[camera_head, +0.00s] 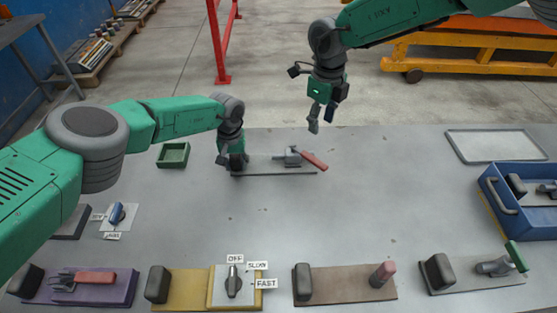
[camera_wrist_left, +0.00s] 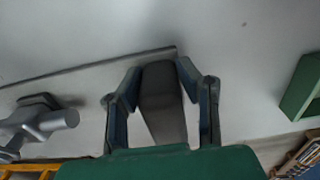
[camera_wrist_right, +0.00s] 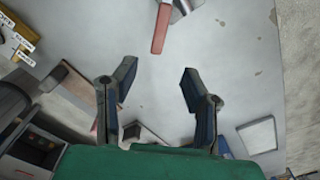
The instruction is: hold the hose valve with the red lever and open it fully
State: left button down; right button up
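The hose valve (camera_head: 292,157) has a grey body and a red lever (camera_head: 314,160) and sits on a thin grey plate (camera_head: 275,171) at the table's back middle. The lever points right and slightly towards the front, at an angle to the plate. My left gripper (camera_head: 232,162) is at the plate's left end, its fingers on both sides of a dark upright block (camera_wrist_left: 162,100), seemingly touching it. The grey valve body (camera_wrist_left: 45,125) also shows in the left wrist view. My right gripper (camera_head: 322,118) is open and empty, above and behind the red lever, which shows beyond its fingertips in the right wrist view (camera_wrist_right: 161,28).
A green tray (camera_head: 173,155) stands left of my left gripper. Along the front edge are a purple plate with a red handle (camera_head: 95,277), a yellow dial panel (camera_head: 195,288), a brown plate (camera_head: 345,285) and a green-handled valve (camera_head: 500,264). A blue crate (camera_head: 520,220) is at right. The middle is clear.

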aim_at(317, 159)
pick_arm(q)
jog(key=shift+a, duration=0.15)
pick_arm(e)
jog(key=shift+a, duration=0.15)
pick_arm(q)
jog(key=shift+d, duration=0.25)
pick_arm(e)
jog(key=shift+d+f, duration=0.1)
jog(key=shift+d, duration=0.15)
pick_arm(q)
jog(key=shift+a, duration=0.1)
pick_arm(e)
notch_tip(317, 159, down, 14)
jog(key=shift+r, duration=0.15)
dwell(0.3)
grip_shut()
jog(key=shift+w+d, duration=0.1)
